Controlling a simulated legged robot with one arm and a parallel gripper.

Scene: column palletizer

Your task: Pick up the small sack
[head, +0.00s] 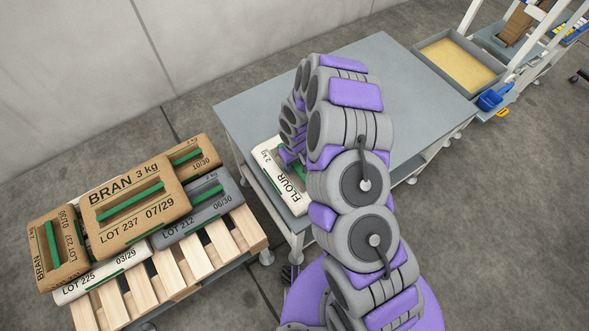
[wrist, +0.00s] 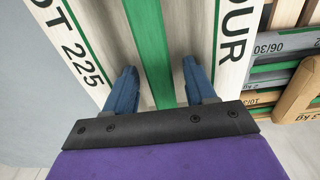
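A white sack (head: 277,172) marked FLOUR, 2 kg, with a green strip, lies at the near left edge of the grey table (head: 260,105). My arm partly covers it. In the wrist view the white sack (wrist: 201,40) fills the upper middle, with its green strip (wrist: 150,45) running between the fingers. My gripper (wrist: 160,75) is open, with one blue finger on each side of the green strip and a gap to it. I cannot tell whether the fingertips touch the sack. In the head view my fingers are hidden.
Brown, grey and white sacks, with a large brown BRAN sack (head: 137,207) on top, are stacked on a wooden pallet (head: 225,238) at left. A grey tray (head: 425,58) with a yellowish bottom stands at upper right. The table's far part is clear.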

